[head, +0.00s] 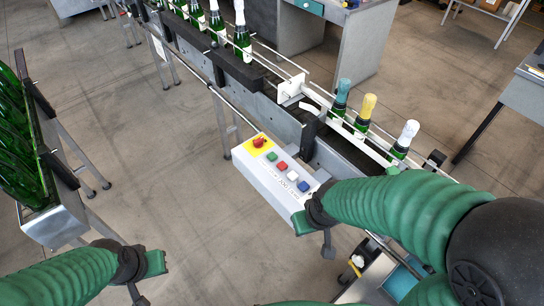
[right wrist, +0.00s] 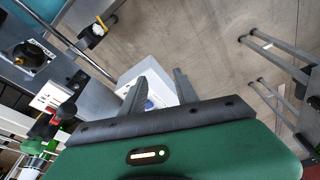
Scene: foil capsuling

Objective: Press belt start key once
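The white control box (head: 275,180) is fixed to the near side of the belt. On its top are a red emergency knob on a yellow patch (head: 259,142), a green key (head: 271,156), a red key (head: 282,166), a white key (head: 292,177) and a blue key (head: 303,186). My right gripper (head: 322,238) is at the box's right end, nearest the blue key. In the right wrist view its two fingers (right wrist: 158,88) stand apart with the box corner and blue key (right wrist: 149,105) behind them. My left gripper (head: 142,280) is low at left, away from the box; its finger opening is unclear.
Green bottles with white, teal and yellow tops stand along the belt (head: 345,150). A crate of green bottles (head: 50,215) stands at the left. Guide rails run along the belt beside the box. The floor between crate and box is clear.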

